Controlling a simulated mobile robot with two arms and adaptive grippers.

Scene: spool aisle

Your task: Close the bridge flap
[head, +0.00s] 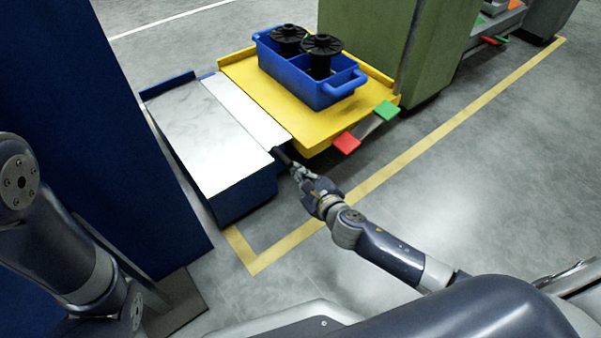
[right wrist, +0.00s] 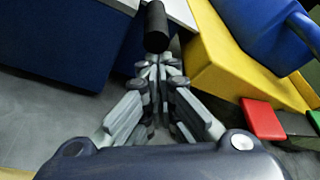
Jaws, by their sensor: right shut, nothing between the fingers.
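The bridge flap (head: 243,108) is a pale metal strip between the silver top of a blue base and the yellow platform. In the head view it looks to lie flat, level with the silver top. A black cylindrical handle (head: 281,156) sticks out at its near end; it is large in the right wrist view (right wrist: 157,27). My right gripper (head: 297,172) is shut and empty, its fingertips (right wrist: 155,62) right at the handle's near end. I cannot tell whether they touch it. My left gripper is out of view.
The yellow platform (head: 235,72) carries a blue tote (head: 292,80) with black spools (head: 322,45). Red (head: 346,143) and green (head: 387,110) tabs project from its near edge. A dark blue panel (head: 100,120) stands left, a green cabinet (head: 365,40) behind. Floor at right is clear.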

